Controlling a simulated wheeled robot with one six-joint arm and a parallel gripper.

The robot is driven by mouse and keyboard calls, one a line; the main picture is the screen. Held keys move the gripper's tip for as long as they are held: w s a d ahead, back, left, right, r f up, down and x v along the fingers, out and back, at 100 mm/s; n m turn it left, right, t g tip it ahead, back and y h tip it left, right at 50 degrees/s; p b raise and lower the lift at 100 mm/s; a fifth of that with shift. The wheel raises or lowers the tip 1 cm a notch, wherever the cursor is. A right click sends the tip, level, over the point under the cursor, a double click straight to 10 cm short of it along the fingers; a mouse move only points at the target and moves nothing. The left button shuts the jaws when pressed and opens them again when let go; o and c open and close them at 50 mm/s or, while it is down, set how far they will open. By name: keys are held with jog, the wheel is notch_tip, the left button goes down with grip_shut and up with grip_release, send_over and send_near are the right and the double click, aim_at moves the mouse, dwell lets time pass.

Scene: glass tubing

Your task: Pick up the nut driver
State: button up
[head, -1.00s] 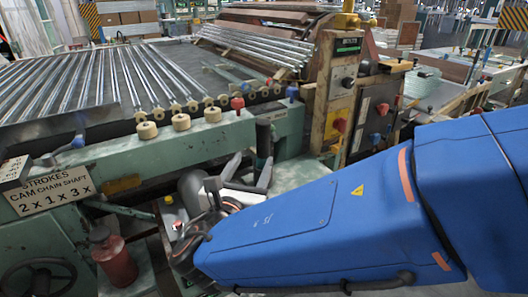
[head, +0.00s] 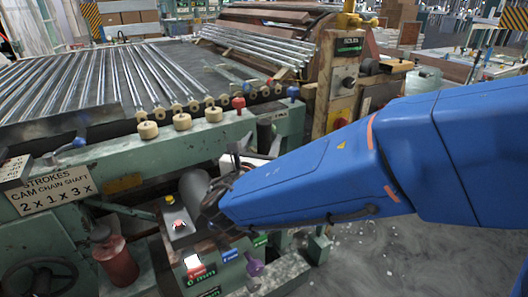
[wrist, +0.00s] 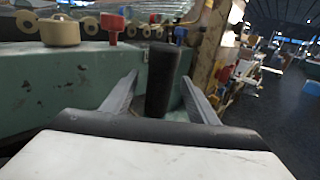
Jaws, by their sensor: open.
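A black upright cylinder (wrist: 163,78) like a tool handle stands between my fingers in the wrist view. In the head view it (head: 264,135) rises against the green machine, its lower end hidden by my gripper. I cannot tell for sure whether it is the nut driver. My gripper (wrist: 160,84) is open, with one grey finger on each side of the cylinder and visible space beside it. In the head view my gripper is partly hidden behind my blue arm. A purple-handled item (head: 255,266) stands low by coloured labels, one reading 6 mm.
A red knob (head: 238,103) and a blue knob (head: 292,92) stand on the machine's edge, near tan rollers (head: 182,121). Glass tubes (head: 90,75) lie on the rack behind. A control post (head: 346,80) stands to the right. Floor (head: 370,255) is open at lower right.

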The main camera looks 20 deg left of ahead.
jog(key=shift+w+a, duration=0.1)
jog(key=shift+w, duration=0.75)
grip_shut()
jog(key=shift+r, duration=0.1)
